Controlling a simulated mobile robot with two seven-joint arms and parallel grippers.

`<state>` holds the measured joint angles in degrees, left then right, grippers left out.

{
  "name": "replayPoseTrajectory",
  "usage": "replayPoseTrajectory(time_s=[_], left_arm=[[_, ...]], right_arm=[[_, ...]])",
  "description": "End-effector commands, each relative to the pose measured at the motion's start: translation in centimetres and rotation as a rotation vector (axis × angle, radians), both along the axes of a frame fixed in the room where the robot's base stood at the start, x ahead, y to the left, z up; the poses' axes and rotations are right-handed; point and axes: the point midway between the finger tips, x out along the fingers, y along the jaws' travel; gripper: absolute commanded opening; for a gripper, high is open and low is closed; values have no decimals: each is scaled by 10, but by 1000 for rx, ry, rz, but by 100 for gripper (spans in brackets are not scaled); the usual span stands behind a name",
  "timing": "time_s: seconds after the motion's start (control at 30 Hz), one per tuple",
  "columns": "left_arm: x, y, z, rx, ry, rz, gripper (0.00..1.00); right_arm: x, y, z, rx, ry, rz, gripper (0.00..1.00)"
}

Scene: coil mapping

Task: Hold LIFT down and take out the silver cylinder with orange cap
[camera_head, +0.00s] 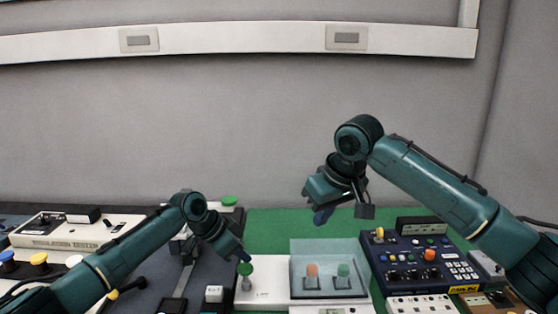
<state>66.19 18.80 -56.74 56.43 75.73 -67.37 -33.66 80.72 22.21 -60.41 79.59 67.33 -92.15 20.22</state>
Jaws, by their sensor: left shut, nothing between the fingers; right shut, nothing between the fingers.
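A silver cylinder with an orange cap (312,271) stands under a see-through cover (330,251) on a white device (266,297). A similar one with a green cap (343,271) stands beside it on the right. Another green-capped piece (246,270) is on the device's left end, outside the cover. My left gripper (246,258) is shut, with its tips just above that piece; I cannot tell if they touch. My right gripper (320,216) is shut and empty, above and behind the cover. No LIFT label is legible.
A dark blue control panel (410,281) with knobs and keys stands right of the cover. A white tester (75,231) and coloured buttons are at the left. Green mat (275,227) lies bare behind the device. A grey wall closes the back.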

Motion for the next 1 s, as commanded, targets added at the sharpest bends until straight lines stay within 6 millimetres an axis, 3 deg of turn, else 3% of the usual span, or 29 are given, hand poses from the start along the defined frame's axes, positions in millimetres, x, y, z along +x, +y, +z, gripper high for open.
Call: replayPoseTrajectory(time_s=[1.0], left_arm=[[0, 0, -20, 0, 2, 0, 0]], right_arm=[[0, 0, 0, 0, 0, 0, 0]])
